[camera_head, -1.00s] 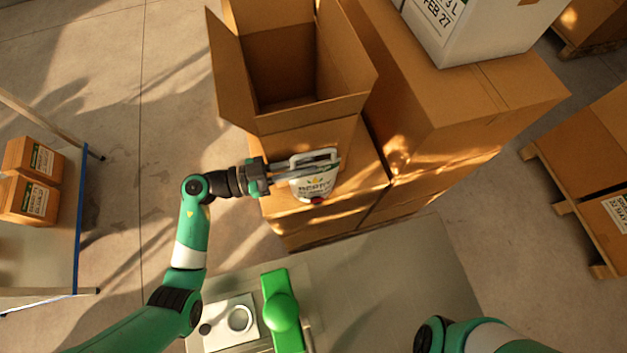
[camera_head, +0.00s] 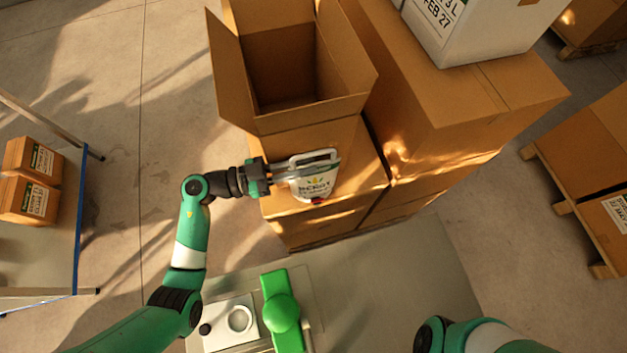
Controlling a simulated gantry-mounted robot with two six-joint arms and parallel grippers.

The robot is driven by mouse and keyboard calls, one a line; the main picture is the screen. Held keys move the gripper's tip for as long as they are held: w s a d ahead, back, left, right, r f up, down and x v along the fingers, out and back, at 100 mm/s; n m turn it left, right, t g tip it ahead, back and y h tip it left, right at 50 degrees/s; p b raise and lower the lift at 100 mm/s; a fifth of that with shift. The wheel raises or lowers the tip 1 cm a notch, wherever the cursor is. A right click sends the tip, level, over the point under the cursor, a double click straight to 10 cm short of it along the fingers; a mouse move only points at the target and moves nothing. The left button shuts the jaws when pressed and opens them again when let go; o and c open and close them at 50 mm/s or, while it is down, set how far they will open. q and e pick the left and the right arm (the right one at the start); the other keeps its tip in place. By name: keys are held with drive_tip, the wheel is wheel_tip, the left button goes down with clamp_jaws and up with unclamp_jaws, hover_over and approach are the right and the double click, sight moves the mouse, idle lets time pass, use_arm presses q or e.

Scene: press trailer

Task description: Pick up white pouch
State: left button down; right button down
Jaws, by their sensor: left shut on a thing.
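The white pouch (camera_head: 314,186) has printed lettering, a green-yellow mark and a red spot at its lower end. It is at the front of the cardboard boxes, just below the open box. My left gripper (camera_head: 305,166) reaches in from the left with its fingers across the upper part of the pouch, shut on it. Whether the pouch is clear of the box top beneath it is hard to tell. My right arm shows only as a part at the bottom right edge; its gripper is out of view.
An open empty cardboard box (camera_head: 290,70) stands behind the pouch, flaps up. A larger box stack (camera_head: 450,110) with a white box (camera_head: 455,30) is to its right. A shelf with small cartons (camera_head: 32,180) is at left. Bare floor lies between.

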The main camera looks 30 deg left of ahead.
idle(0.3)
use_arm(q)
drive_tip(key=shift+r, duration=0.1)
drive_tip(key=shift+r, duration=0.1)
drive_tip(key=shift+r+p, duration=1.1)
drive_tip(key=shift+r, duration=0.35)
drive_tip(key=shift+s+r, duration=0.15)
drive_tip(key=shift+r, duration=0.2)
drive_tip(key=s+d+r+p, duration=0.2)
drive_tip(key=s+r+p, duration=0.1)
drive_tip(key=s, duration=0.3)
drive_tip(key=s+d+r+p, duration=0.2)
drive_tip(key=s+r+p, duration=0.2)
drive_tip(key=s+r, duration=0.2)
drive_tip(key=shift+s+d, duration=0.3)
drive_tip(key=shift+s, duration=0.2)
